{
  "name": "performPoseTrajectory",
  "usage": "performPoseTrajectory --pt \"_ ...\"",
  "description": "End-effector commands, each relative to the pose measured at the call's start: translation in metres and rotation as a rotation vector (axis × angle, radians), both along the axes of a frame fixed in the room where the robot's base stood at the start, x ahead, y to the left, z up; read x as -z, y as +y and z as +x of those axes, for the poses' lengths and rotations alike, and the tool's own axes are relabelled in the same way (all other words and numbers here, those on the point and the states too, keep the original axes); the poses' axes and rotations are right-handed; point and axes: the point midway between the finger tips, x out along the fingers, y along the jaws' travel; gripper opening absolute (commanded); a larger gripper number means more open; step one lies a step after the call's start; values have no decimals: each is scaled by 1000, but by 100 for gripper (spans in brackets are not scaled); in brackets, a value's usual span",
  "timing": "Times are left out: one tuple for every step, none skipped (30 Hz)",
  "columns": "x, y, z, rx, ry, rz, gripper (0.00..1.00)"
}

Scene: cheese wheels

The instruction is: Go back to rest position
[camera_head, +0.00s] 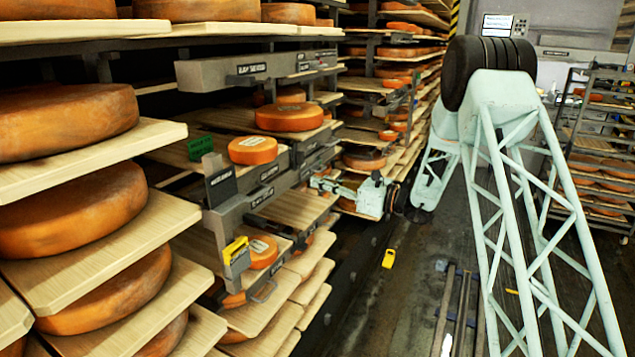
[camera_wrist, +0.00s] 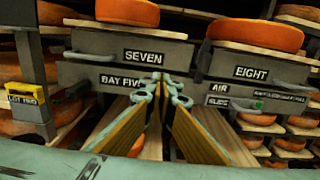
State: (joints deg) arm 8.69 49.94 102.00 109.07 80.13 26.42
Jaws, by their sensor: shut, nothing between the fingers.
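My gripper (camera_head: 322,184) is at the end of my pale green arm, in the aisle beside the shelves, just right of the grey drawer fronts. In the wrist view my gripper (camera_wrist: 161,92) shows as two wood-faced fingers with pale green tips that meet at the middle. It is shut and holds nothing. Behind the fingertips are grey fronts marked SEVEN (camera_wrist: 143,57) and EIGHT (camera_wrist: 252,72). I cannot tell whether the tips touch them.
Orange cheese wheels (camera_head: 253,150) lie on boards along the left racks. A grey drawer (camera_head: 255,69) juts out above. A yellow object (camera_head: 389,258) lies on the dark aisle floor. Another rack (camera_head: 600,150) stands at the right. The aisle floor in front is mostly clear.

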Motion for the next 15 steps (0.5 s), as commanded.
performPoseTrajectory --pt "0 0 0 -1 -1 -1 0" --pt "-1 0 -1 -1 0 -1 0" --pt "-2 1 -1 -3 -2 -3 0" --pt "-3 1 -2 -5 -3 -5 0" --pt "-4 2 -3 -7 -4 -7 0" --pt "-6 3 -5 -12 -7 -12 0" --pt "-8 4 -7 -16 -9 -16 0" --pt "-9 6 -9 -21 -11 -20 0" --pt "-12 8 -12 -28 -15 -28 0" --pt "-15 9 -15 -34 -19 -34 0" --pt "-18 11 -19 -42 -22 -42 0" --pt "-22 14 -24 -52 -28 -53 0" --pt "-25 16 -28 -60 -31 -62 0" --pt "-29 18 -33 -70 -36 -72 0" --pt "-34 21 -39 -83 -44 -86 0"
